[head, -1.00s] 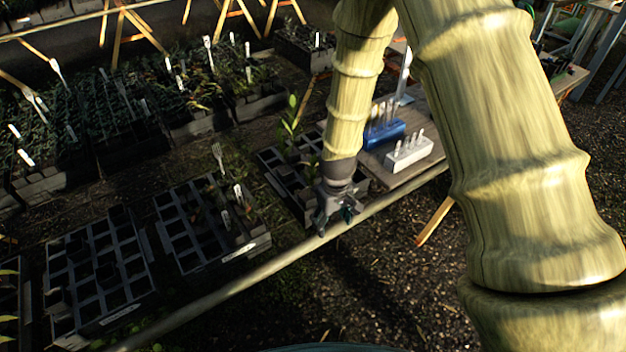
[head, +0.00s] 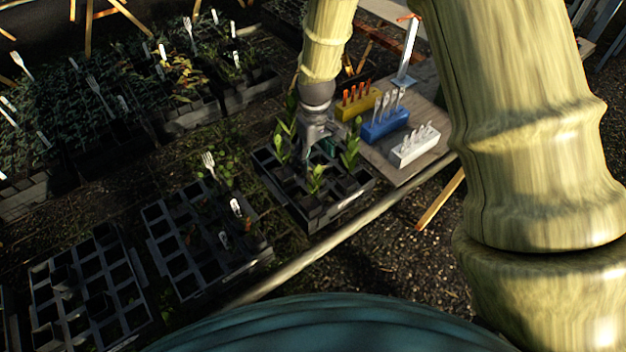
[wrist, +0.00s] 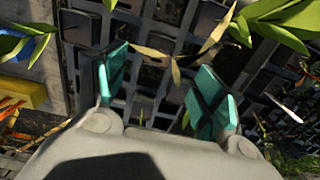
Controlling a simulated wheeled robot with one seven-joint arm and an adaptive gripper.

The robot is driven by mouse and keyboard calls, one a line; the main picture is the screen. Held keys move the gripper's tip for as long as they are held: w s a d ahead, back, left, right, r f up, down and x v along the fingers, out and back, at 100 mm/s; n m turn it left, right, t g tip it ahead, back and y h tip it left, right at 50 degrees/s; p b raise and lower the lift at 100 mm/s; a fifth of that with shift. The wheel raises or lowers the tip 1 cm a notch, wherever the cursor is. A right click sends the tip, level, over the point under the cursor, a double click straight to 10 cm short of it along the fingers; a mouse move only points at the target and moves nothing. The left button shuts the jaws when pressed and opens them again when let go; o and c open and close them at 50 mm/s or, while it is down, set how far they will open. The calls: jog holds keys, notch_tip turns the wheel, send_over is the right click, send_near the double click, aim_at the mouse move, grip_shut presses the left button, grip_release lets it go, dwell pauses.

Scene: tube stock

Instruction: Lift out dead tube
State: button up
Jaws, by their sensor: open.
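My gripper (head: 318,150) is over the black cell tray (head: 325,218), pointing down. In the wrist view its two teal-padded fingers (wrist: 160,88) are apart, with nothing held between them. A withered tan seedling (wrist: 172,62) shows beyond and between the fingertips, over the dark tubes of the tray. Its own tube is hard to tell apart from the others. In the head view I cannot make out this seedling. Green seedlings stand in the same tray, one at the front (head: 317,180) and one at the right (head: 350,150); green leaves (wrist: 275,25) also show in the wrist view.
A board to the right holds yellow (head: 357,104), blue (head: 385,122) and white (head: 414,148) label blocks. Another tray with a few plants (head: 190,285) and a mostly empty tray (head: 90,290) lie to the left. A pale rail (head: 335,242) runs along the front.

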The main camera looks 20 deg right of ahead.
aim_at(315, 176)
jog(key=shift+s+f+p, duration=0.3)
jog(key=shift+f, duration=0.4)
jog(key=f, duration=0.2)
jog(key=shift+w+a+f+p, duration=0.1)
jog(key=shift+w+f+p, duration=0.15)
jog(key=shift+f+p, duration=0.1)
jog(key=shift+s+f, duration=0.15)
jog(key=shift+f, duration=0.15)
jog(key=shift+d+f+p, duration=0.25)
jog(key=shift+f+p, duration=0.75)
jog(key=shift+f, duration=0.25)
jog(key=shift+f+p, duration=0.45)
jog(key=shift+f, duration=0.9)
jog(key=c, duration=1.5)
